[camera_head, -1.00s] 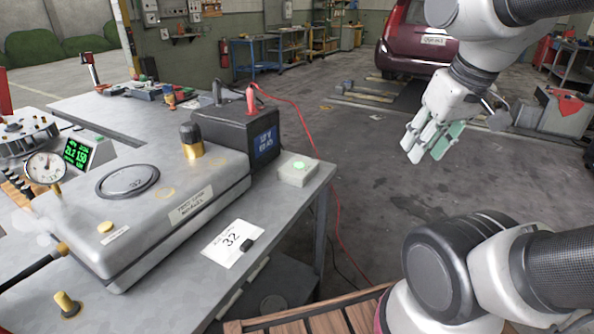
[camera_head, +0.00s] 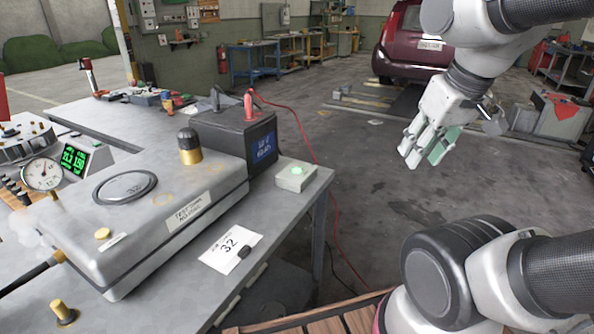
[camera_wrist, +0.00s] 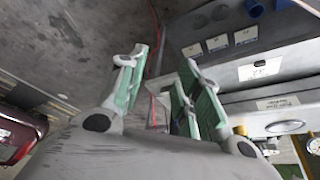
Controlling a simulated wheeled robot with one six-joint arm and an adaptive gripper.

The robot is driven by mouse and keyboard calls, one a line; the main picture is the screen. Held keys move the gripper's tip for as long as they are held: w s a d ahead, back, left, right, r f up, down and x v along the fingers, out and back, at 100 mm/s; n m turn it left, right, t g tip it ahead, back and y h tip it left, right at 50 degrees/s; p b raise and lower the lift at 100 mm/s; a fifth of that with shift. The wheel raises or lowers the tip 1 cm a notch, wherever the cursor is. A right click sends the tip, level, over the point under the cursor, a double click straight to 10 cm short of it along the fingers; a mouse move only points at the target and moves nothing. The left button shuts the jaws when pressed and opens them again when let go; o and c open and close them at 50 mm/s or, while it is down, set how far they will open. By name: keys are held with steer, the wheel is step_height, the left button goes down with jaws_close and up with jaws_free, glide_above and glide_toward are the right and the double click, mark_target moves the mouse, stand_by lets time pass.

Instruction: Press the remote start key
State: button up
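A small pale box with a green lit button (camera_head: 297,170) sits on the bench's right corner beside a dark box. A small black object (camera_head: 244,251), perhaps a key fob, lies at the edge of a white card marked 32 (camera_head: 230,246). I cannot tell for sure which of the two is the remote start key. My gripper (camera_head: 426,150) hangs over the floor to the right of the bench, apart from both. In the wrist view my gripper (camera_wrist: 165,85) is open, its green-padded fingers spread with nothing between them. Neither key candidate is clear in that view.
A dark box with a blue display (camera_head: 264,145) stands on the bench behind the card, with a red cable running to the floor. A metal test unit (camera_head: 140,225) fills the bench's middle. The floor between bench and red car (camera_head: 412,40) is mostly open.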

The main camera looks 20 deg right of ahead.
steer(key=shift+c, duration=0.4)
steer(key=shift+a, duration=0.1)
steer(key=c, duration=0.3)
steer(key=shift+w+a+f, duration=0.1)
steer(key=shift+w+f, duration=0.05)
steer(key=shift+f, duration=0.2)
jaws_close()
steer(key=w+a+f+m+g, duration=0.1)
steer(key=w+a+m, duration=0.2)
steer(key=w, duration=0.8)
steer(key=w+a+f+m+g, duration=0.1)
steer(key=w+a+m, duration=0.2)
steer(key=w, duration=0.9)
steer(key=w+a+f+m+g, duration=0.2)
steer(key=w+a, duration=0.5)
steer(key=w, duration=0.4)
steer(key=shift+w+m, duration=0.2)
steer(key=shift+m, duration=0.3)
